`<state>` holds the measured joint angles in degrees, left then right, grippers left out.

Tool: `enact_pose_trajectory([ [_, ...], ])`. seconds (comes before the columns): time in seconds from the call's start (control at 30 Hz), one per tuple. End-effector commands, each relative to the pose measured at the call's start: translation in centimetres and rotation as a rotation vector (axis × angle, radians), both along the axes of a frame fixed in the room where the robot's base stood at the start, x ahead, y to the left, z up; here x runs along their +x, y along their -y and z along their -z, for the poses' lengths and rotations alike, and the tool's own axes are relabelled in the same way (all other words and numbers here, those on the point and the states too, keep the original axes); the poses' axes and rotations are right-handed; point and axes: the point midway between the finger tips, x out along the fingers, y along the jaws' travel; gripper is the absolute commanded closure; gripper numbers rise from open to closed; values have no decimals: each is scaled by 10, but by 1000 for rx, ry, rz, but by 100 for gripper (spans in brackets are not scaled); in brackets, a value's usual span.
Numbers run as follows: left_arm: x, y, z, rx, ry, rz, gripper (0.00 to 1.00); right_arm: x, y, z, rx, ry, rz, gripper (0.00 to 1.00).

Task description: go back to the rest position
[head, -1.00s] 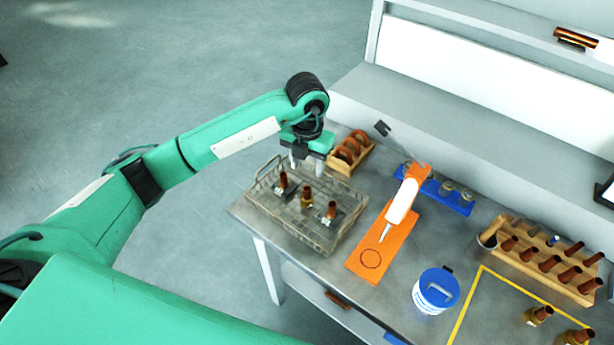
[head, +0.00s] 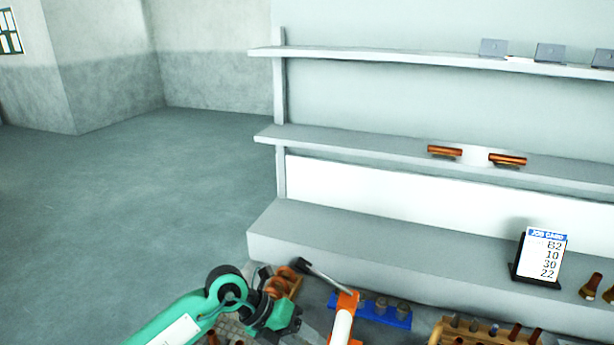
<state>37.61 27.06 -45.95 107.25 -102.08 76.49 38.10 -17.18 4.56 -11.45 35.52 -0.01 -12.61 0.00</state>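My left arm comes in at the bottom left of the head view, with its wrist over the back of the workbench. Its fingers are hidden or cut off by the lower edge, so I cannot see whether they hold anything. A strip of the wire basket (head: 232,328) shows beside and below the wrist. My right gripper is not in view.
A wooden rack with copper rings (head: 283,281) stands behind my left wrist. The orange stand with a white bottle (head: 342,322), a blue tray (head: 372,311) and a wooden rack (head: 484,332) lie to the right. A job card (head: 541,255) reading B2, 10, 30, 22 stands on the ledge.

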Motion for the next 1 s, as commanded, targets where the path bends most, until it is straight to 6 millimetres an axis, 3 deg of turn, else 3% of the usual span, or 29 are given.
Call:
enact_pose_trajectory([
  [0.1,-22,37,-32,-310,-35,-29,50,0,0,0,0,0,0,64],
  [0.27,-32,56,-87,-703,-89,-152,50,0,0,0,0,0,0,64],
  [0.4,-25,45,-129,-1008,-150,-330,50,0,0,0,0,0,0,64],
  [0.57,-5,7,-155,-1295,-235,-610,50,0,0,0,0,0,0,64],
  [0.67,8,-27,-156,-1431,-301,-820,50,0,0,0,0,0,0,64],
  [0.77,19,-64,-143,-1529,-370,-1052,50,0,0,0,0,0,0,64],
  [0.87,24,-102,-117,-1580,-449,-1303,50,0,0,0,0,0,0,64],
  [1.0,16,-150,-66,-1569,-576,-1669,50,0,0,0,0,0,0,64],
])
